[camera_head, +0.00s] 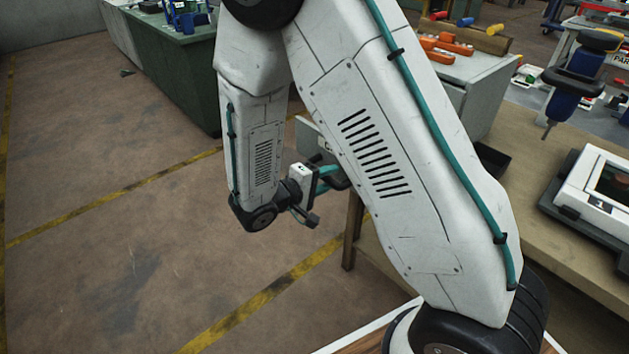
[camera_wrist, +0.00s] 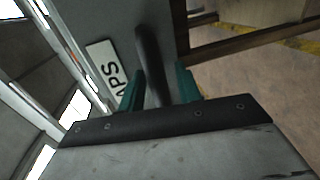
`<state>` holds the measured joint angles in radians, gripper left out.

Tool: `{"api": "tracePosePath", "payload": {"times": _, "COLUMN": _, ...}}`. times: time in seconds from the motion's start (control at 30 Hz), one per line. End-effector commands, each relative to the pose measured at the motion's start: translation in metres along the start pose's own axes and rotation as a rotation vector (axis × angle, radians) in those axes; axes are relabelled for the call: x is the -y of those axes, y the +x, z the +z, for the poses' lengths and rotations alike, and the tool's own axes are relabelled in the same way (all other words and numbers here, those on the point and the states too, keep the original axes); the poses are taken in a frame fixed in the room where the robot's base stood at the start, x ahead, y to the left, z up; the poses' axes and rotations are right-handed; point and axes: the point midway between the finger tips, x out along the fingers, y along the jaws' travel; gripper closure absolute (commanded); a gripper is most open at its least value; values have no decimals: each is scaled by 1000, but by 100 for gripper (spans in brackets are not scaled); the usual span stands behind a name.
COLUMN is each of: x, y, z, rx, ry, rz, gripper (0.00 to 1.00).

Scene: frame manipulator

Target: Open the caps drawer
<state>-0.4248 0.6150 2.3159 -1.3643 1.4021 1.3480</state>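The caps drawer's grey front (camera_wrist: 83,22) shows in the wrist view, with a white label (camera_wrist: 105,70) whose visible letters read "APS". A dark bar handle (camera_wrist: 149,62) stands out from the front. My gripper (camera_wrist: 160,71) is open, with one teal finger on each side of the handle. The left finger looks close to the handle, and a gap shows at the right finger. In the head view my gripper (camera_head: 326,180) is at a grey panel (camera_head: 308,137), mostly hidden behind my arm. I cannot tell how far the drawer is out.
A wooden workbench (camera_head: 535,135) is at the right, with a white device marked 1 (camera_head: 600,200) on it. A grey cabinet (camera_head: 475,75) with orange tools stands behind. A green cabinet (camera_head: 180,75) is at the back left.

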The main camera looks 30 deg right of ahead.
Motion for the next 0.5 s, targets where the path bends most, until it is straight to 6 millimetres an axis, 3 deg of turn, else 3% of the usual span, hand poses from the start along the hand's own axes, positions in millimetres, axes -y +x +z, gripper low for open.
{"api": "tracePosePath", "payload": {"times": 0.3, "x": -1, "y": -7, "z": -5, "rx": -13, "ry": 5, "rz": 0, "gripper": 63}}
{"api": "tracePosePath", "payload": {"times": 0.5, "x": 0, "y": -34, "z": -4, "rx": -19, "ry": 5, "rz": 1, "gripper": 63}}
